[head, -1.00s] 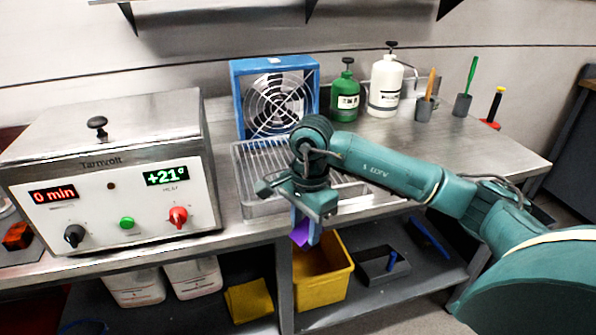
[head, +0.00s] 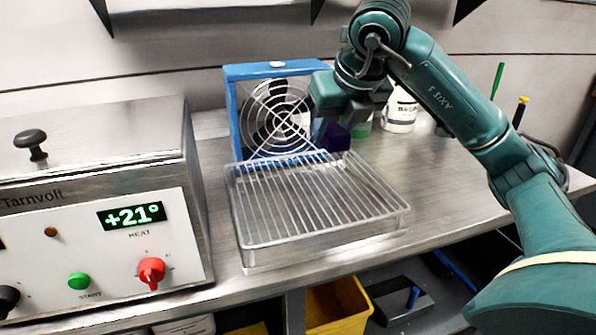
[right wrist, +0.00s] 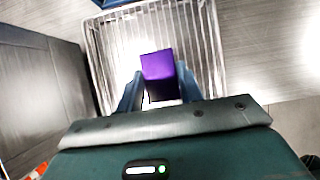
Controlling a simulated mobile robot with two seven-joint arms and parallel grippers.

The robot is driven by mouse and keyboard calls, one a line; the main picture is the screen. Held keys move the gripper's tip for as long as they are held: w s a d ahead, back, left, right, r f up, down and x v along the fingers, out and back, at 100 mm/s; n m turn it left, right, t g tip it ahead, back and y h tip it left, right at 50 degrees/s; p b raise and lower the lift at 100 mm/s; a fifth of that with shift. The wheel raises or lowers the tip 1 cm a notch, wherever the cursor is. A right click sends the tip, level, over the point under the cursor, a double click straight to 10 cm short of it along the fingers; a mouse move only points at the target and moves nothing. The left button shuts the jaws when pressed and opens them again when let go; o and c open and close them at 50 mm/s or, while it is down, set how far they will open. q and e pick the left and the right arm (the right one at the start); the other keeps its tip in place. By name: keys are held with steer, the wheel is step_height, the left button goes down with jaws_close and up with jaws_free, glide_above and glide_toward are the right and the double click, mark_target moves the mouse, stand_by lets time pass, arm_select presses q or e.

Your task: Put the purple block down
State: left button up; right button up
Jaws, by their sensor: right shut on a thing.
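The purple block (head: 338,137) looks dark in the head view, below my right gripper (head: 333,120) and partly hidden by it. In the right wrist view the purple block (right wrist: 160,68) sits between the two blue fingers of my right gripper (right wrist: 160,90), which is shut on it. In the head view the block appears near the back right of the wire rack (head: 300,237). The wrist view shows the wire rack (right wrist: 95,60) beneath it. The gap between block and rack is hard to judge. My left gripper is not in view.
A blue-framed fan (head: 234,110) stands behind the rack. A heater box (head: 95,215) with a +21° display stands left of it. A white bottle (head: 400,112) is at the back right. The steel bench (head: 440,185) is bare right of the rack.

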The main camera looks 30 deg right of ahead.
steer(key=shift+w+d+f, duration=0.1)
steer(key=shift+w, duration=0.2)
step_height(320, 180, down, 5)
steer(key=shift+s+f+b, duration=0.15)
steer(key=shift+b, duration=0.45)
steer(key=shift+f, duration=0.3)
step_height(320, 180, down, 3)
steer(key=shift+f+b, duration=0.1)
steer(key=shift+b, duration=0.2)
steer(key=shift+f, duration=0.45)
steer(key=o, duration=1.1)
steer(key=shift+r, duration=0.1)
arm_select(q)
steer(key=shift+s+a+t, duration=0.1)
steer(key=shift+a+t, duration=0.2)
